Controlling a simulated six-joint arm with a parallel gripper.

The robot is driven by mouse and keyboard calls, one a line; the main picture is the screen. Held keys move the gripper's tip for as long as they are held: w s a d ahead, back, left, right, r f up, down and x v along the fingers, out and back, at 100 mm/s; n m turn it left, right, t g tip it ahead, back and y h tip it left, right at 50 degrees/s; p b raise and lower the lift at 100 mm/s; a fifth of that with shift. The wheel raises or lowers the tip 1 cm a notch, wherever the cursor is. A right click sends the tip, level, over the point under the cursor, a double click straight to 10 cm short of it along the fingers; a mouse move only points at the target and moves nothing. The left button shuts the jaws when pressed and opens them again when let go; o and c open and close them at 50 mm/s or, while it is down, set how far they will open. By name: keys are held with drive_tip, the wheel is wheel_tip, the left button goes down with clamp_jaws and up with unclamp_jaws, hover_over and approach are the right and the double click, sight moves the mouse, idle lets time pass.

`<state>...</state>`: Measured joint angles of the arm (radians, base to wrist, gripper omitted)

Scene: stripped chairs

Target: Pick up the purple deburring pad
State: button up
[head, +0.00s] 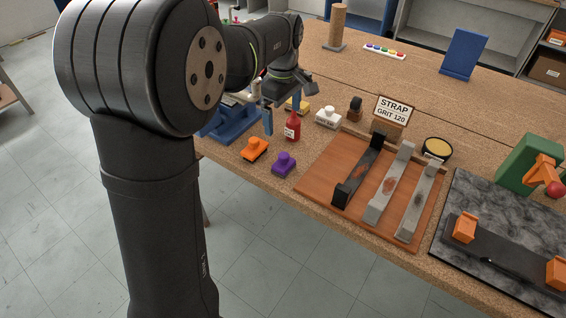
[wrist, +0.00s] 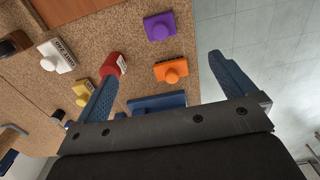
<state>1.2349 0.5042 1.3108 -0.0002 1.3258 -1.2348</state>
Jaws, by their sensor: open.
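The purple deburring pad (head: 284,164) sits on the cork-coloured bench near its front edge, knob up, left of the wooden tray. In the wrist view the purple pad (wrist: 159,27) lies beyond my fingertips, near the top middle. My gripper (wrist: 160,70) is open with its blue fingers wide apart and nothing held between them. In the head view my gripper (head: 284,108) hangs above the bench, behind the purple pad, partly hidden by my arm.
An orange pad (head: 255,148) sits close left of the purple one. A red bottle (head: 292,126) stands behind it. A white pad (head: 328,117), a yellow pad (wrist: 82,90) and a blue fixture (head: 232,122) are nearby. The wooden tray (head: 318,188) holds metal straps.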

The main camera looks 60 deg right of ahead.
drive_tip(key=shift+r, duration=0.7)
drive_tip(key=c, duration=0.6)
drive_tip(key=shift+c, duration=0.2)
